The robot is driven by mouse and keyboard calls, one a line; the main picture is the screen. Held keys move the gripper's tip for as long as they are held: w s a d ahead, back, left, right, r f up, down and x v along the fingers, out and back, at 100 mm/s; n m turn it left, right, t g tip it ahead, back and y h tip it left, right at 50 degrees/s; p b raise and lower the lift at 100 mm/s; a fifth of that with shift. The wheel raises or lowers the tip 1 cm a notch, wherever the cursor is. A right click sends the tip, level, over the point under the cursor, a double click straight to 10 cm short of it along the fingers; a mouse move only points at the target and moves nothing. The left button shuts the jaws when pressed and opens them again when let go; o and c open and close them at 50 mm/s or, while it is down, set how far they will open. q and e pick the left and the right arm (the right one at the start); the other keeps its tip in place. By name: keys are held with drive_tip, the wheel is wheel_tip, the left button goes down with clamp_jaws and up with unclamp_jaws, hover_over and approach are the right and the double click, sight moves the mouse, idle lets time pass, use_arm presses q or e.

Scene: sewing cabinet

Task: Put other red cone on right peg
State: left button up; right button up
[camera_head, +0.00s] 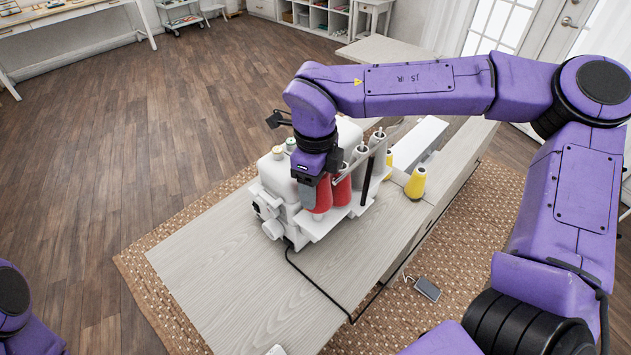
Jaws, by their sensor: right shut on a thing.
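My right gripper (318,190) reaches down over the white sewing machine (272,180) from above. It is shut on a red cone (321,203) at the machine's near right side, and its fingers hide part of that cone. A second red cone (342,190) stands upright just right of the held one, on the machine's thread stand (330,223). Whether the held cone sits on a peg cannot be told, as its base is partly hidden. Of my left arm only a purple part shows at the lower left corner; its gripper is out of view.
Grey-topped spindles (377,143) and a dark upright rod (367,182) stand close right of the red cones. A yellow cone (415,184) stands on the table (240,290), with another yellow one (388,163) behind. A black cable runs over the front. The table's near left is clear.

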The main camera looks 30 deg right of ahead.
drive_tip(key=shift+f, duration=0.25)
drive_tip(key=shift+f+b, duration=0.8)
drive_tip(key=shift+f, duration=0.6)
drive_tip(key=o, duration=1.2)
drive_tip(key=shift+c, duration=0.2)
wheel_tip(320, 180, up, 20)
drive_tip(key=p, duration=0.8)
drive_tip(key=shift+f, duration=0.15)
